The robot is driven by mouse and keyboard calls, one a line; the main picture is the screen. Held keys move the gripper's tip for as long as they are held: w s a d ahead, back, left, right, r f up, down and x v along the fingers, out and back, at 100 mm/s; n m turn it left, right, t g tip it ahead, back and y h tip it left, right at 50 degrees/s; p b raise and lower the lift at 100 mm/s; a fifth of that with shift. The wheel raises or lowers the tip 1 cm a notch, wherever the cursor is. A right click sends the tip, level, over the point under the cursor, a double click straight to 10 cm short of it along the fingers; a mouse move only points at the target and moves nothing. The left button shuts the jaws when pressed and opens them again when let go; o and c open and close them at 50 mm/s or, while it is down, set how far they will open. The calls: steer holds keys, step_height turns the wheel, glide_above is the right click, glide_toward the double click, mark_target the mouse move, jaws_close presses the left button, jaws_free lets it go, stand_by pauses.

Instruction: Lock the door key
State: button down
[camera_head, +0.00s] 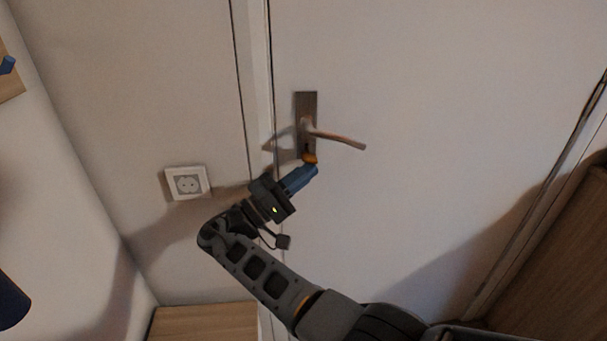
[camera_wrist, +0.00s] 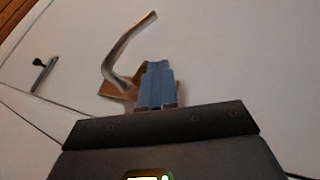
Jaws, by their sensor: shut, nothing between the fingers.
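The white door (camera_head: 420,120) has a metal handle plate (camera_head: 306,102) with a lever handle (camera_head: 338,138) pointing right. A small orange-brown key (camera_head: 309,158) shows at the lower end of the plate, below the lever. My gripper (camera_head: 315,169) is shut, its blue fingers together, with the tips right at the key; I cannot tell if they touch it. In the wrist view the blue fingers (camera_wrist: 155,84) are together in front of the handle plate (camera_wrist: 108,90), and the curved lever (camera_wrist: 112,55) rises beside them. They hide most of the key area there.
A white wall socket (camera_head: 187,183) is on the wall left of the door. A wooden surface (camera_head: 205,322) stands low at the bottom left. A wooden piece of furniture (camera_head: 560,240) is at the right edge. The door face right of the handle is clear.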

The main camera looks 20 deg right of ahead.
steer(key=b+v, duration=0.3)
steer(key=v, duration=0.4)
steer(key=shift+a+f, duration=0.2)
steer(key=shift+a, duration=0.1)
